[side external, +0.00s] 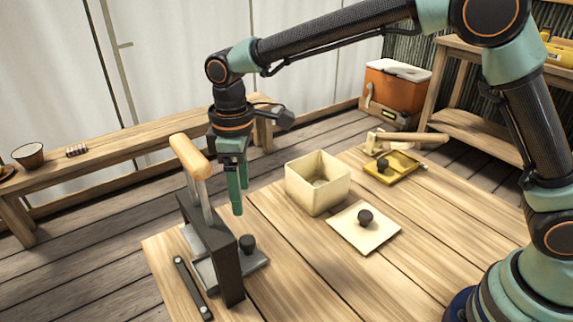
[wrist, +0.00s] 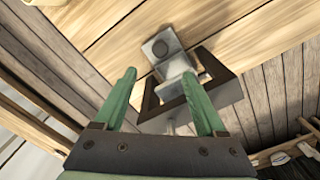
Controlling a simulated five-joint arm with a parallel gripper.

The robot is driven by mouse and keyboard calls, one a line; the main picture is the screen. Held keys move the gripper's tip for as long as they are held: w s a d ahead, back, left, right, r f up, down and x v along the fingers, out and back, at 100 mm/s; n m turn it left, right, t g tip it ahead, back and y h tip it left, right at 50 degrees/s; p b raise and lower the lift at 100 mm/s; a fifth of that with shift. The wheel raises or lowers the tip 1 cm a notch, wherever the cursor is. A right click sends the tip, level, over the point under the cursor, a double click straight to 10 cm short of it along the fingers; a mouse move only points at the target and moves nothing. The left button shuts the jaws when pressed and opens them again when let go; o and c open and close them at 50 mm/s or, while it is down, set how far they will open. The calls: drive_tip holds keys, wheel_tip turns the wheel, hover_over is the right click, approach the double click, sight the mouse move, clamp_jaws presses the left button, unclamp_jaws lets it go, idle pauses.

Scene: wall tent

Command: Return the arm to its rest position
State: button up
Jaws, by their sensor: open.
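My gripper (side external: 236,200) points down over the left part of the wooden table (side external: 320,275), open and empty, its green fingers apart. It hangs beside a dark frame (side external: 222,260) with a wooden handle (side external: 190,157) on top. In the wrist view, my two fingers (wrist: 164,90) are spread, and the dark frame (wrist: 226,82) and a grey plate (wrist: 150,50) with a dark knob lie beyond them. The arm reaches out from its base at the right, with the forearm roughly level.
A cream open box (side external: 318,190), a cream lid (side external: 345,232) with a black knob, a yellow lid (side external: 404,168) and a wooden mallet (side external: 415,138) lie on the table. A dark bar (side external: 190,285) lies near the left edge. The front middle of the table is clear.

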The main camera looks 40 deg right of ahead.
drive_tip(key=s+d+r+m+t, duration=0.2)
drive_tip(key=s+d+r+m, duration=0.25)
drive_tip(key=d, duration=0.45)
drive_tip(key=s+d+r+m+t, duration=0.2)
drive_tip(key=s+d+r+m, duration=0.15)
drive_tip(key=d+r, duration=0.45)
drive_tip(key=s+d+f+m+t, duration=0.1)
drive_tip(key=s+d+f+m, duration=0.1)
drive_tip(key=s+d, duration=0.3)
drive_tip(key=shift+s+d+f+t, duration=0.3)
drive_tip(key=shift+d+f, duration=0.55)
drive_tip(key=shift+d, duration=0.15)
